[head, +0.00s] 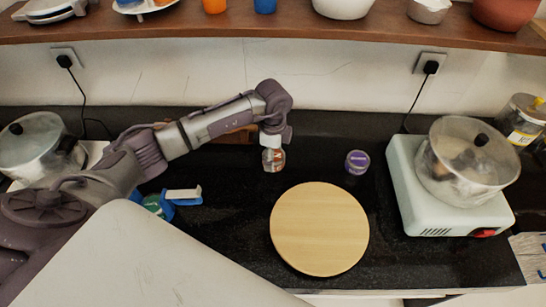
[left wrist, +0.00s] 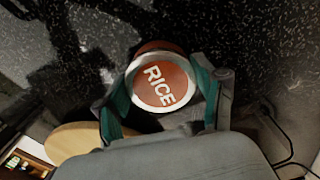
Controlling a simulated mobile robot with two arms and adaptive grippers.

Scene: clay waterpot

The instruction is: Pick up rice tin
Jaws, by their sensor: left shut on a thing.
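The rice tin is a small round tin with a white-rimmed, red-brown lid marked RICE. In the left wrist view its lid (left wrist: 162,84) faces the camera between my two fingers. In the head view the rice tin (head: 273,161) shows just below the end of my left arm, at the back middle of the black counter. My left gripper (head: 273,147) points down and is shut on the tin, with a finger at each side in the left wrist view (left wrist: 166,92). I cannot tell whether the tin touches the counter. My right gripper is not in view.
A round wooden board (head: 320,229) lies in front of the tin. A purple-lidded tin (head: 357,162) stands to the right, before a white stove (head: 402,185) with a glass-lidded pot (head: 470,165). A blue and white item (head: 183,196) lies left. A shelf (head: 250,28) runs above.

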